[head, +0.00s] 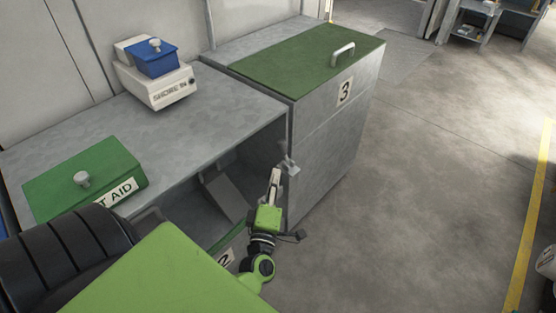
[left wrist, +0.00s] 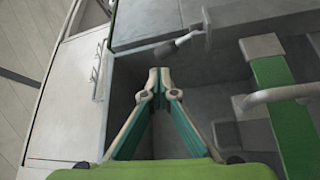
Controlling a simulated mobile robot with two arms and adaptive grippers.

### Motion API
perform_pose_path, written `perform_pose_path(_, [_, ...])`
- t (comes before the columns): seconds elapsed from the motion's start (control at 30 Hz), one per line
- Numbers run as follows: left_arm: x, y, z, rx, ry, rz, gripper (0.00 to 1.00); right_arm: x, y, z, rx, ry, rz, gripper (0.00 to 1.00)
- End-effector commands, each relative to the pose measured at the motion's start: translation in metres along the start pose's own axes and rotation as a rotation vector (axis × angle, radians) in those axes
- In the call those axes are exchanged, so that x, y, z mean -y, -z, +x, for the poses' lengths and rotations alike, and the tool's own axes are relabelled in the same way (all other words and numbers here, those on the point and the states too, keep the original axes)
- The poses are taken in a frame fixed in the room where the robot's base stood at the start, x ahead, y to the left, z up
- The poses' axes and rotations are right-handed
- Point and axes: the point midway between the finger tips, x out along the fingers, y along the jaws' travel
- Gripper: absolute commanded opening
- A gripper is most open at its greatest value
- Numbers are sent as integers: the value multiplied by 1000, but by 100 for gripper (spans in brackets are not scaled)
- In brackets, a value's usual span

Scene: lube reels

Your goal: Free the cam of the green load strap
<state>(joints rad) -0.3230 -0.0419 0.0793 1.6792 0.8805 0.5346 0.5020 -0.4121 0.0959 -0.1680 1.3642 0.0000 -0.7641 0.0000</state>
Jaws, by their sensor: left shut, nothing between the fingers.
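My left gripper (head: 277,172) is in front of the open bay under the grey counter, beside the numbered 3 cabinet. In the left wrist view its fingers (left wrist: 159,72) meet at the tips with nothing between them. The green strap (left wrist: 268,75) runs down the right side of that view, to the right of the fingers and apart from them. A grey bar (left wrist: 285,93) and a grey block (left wrist: 262,47) cross the strap; I cannot tell which part is the cam. A small grey lever (left wrist: 185,40) lies just beyond the fingertips.
The grey cabinet (head: 330,145) with a green lid and handle stands right of the bay. A green first aid box (head: 75,180) and a white case with a blue lid (head: 155,72) are on the counter (head: 185,125). The floor (head: 430,170) to the right is clear.

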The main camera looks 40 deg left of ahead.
Motion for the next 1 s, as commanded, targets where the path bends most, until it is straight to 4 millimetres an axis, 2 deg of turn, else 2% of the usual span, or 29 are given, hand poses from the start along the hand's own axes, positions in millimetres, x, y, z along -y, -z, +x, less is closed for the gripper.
perform_pose_path(0.1, [1, 0, -20, 0, 2, -1, 0, 0, 0, 0, 0, 0, 0, 40])
perform_pose_path(0.3, [-1, 0, -35, 0, -1, -1, 0, 0, 0, 0, 0, 0, 0, 40])
perform_pose_path(0.87, [-1, 0, -35, 0, -1, -1, 0, 0, 0, 0, 0, 0, 0, 40])
perform_pose_path(1.0, [-6, -13, -35, 57, 0, 27, 0, 0, 7, -7, -6, -1, 1, 40])
